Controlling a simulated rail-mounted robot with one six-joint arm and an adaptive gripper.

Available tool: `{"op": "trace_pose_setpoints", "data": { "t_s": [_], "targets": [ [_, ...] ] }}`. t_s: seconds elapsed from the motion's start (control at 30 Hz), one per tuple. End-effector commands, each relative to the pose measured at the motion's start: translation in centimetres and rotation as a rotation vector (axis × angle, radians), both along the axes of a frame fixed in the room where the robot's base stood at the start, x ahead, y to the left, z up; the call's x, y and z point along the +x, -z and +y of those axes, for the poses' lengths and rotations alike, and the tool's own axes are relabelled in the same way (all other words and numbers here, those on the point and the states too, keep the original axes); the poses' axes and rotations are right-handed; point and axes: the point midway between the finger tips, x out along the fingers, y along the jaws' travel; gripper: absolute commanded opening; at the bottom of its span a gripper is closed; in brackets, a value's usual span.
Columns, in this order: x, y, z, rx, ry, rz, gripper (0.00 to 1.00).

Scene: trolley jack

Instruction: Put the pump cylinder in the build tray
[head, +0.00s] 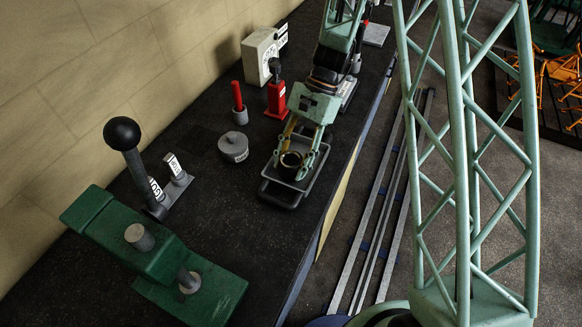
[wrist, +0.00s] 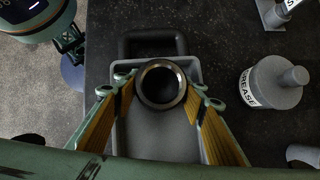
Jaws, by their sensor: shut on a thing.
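The pump cylinder (head: 291,160) is a short, dark, hollow round part; its open ring end (wrist: 180,85) faces up in the wrist view. My gripper (head: 290,167) points down and is shut on it, with one yellow-padded finger at each side. The build tray (head: 274,186) is a grey, shallow rectangular tray with a dark loop handle. The tray floor (wrist: 160,138) also shows in the wrist view. The cylinder is upright and within the tray's outline, towards the handle end. Whether its base touches the tray floor is hidden.
A grey grease pot (head: 233,147) stands left of the tray. Behind it are a red rod in a grey cup (head: 239,110), a red block (head: 276,98) and a white box (head: 260,55). A green fixture (head: 150,260) with a black-ball lever is at front left. The bench's right edge is close to the tray.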

Motion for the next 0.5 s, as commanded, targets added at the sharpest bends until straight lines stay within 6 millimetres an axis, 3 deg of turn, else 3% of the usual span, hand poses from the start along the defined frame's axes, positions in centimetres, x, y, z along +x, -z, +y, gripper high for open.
{"op": "trace_pose_setpoints", "data": {
  "t_s": [0.2, 0.5],
  "targets": [
    [0.0, 1.3, 0.0, -0.001, -0.001, 0.001, 0.15],
    [0.0, 1.4, 0.0, 0.000, -0.001, 0.000, 0.15]
  ]
}}
